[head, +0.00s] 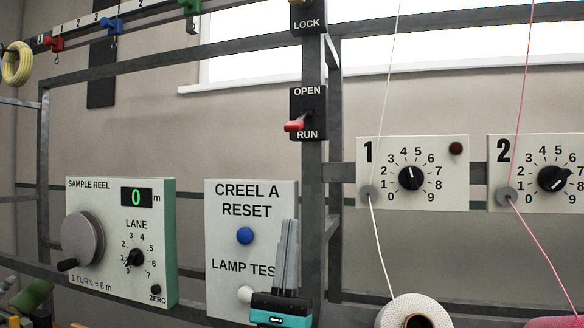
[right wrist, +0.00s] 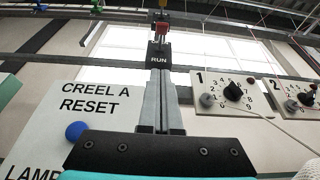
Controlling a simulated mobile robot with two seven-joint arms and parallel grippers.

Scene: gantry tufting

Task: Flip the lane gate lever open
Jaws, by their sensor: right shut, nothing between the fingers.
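The lever with a red grip (head: 294,126) sits on a black plate (head: 308,100) fixed to the grey upright post. The plate reads OPEN at the top and RUN at the bottom. The lever's grip sticks out low and to the left, near RUN. My right gripper (head: 289,224) is shut and empty, pointing up, below the lever in the picture and in front of the CREEL A RESET panel. In the right wrist view the shut fingers (right wrist: 161,76) point up toward the RUN label, with the red lever (right wrist: 162,34) above it. My left gripper is not in view.
The CREEL A RESET panel (head: 224,198) with blue and white buttons stands left of the post. Numbered dial boxes (head: 430,197) with threads are on the right. A sample reel panel (head: 105,277) is on the left. Another plate, reading LOCK (head: 308,22), is above.

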